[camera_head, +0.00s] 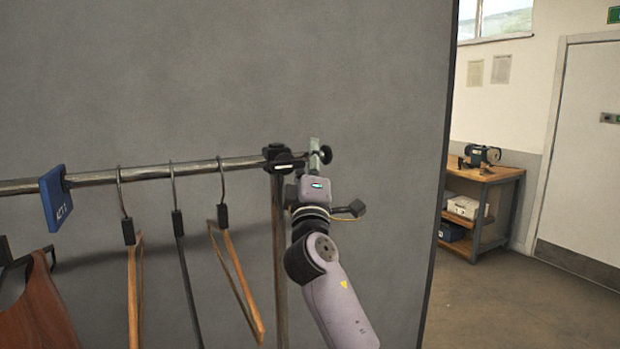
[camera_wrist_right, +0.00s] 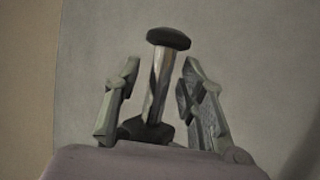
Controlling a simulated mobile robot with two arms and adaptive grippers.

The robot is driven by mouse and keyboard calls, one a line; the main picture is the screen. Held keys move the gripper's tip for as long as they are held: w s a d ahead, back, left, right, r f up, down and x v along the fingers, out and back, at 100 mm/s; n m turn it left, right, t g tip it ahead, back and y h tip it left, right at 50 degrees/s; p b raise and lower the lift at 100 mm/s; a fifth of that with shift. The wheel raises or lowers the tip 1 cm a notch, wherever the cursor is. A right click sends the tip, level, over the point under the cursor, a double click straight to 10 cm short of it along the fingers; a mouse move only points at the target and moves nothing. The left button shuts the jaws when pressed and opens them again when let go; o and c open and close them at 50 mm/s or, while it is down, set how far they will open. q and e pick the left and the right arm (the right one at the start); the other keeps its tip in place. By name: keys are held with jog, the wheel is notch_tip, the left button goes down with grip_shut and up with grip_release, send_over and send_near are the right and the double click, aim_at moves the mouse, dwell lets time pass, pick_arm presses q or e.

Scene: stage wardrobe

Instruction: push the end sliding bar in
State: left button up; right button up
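The metal clothes rail (camera_head: 145,172) runs across the head view to a black joint (camera_head: 278,155) on top of an upright post (camera_head: 279,250). A short end bar with a black knob (camera_head: 326,154) sticks out to the right of the joint. In the right wrist view, its metal shaft (camera_wrist_right: 161,80) and black cap (camera_wrist_right: 168,39) show between the fingers. My right gripper (camera_head: 314,155) is at this end; in the wrist view (camera_wrist_right: 160,100) its fingers are apart, with gaps on both sides of the shaft. Contact is not visible. My left gripper is out of view.
Wooden hangers (camera_head: 136,280), a dark hanger (camera_head: 186,270), a blue tag (camera_head: 55,198) and a brown garment (camera_head: 38,308) hang at the left. A grey panel (camera_head: 220,75) stands behind. A wooden workbench (camera_head: 486,176) is at the right, with free floor (camera_head: 500,300) in front.

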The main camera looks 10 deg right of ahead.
jog(key=v, duration=1.1)
jog(key=shift+c, duration=0.3)
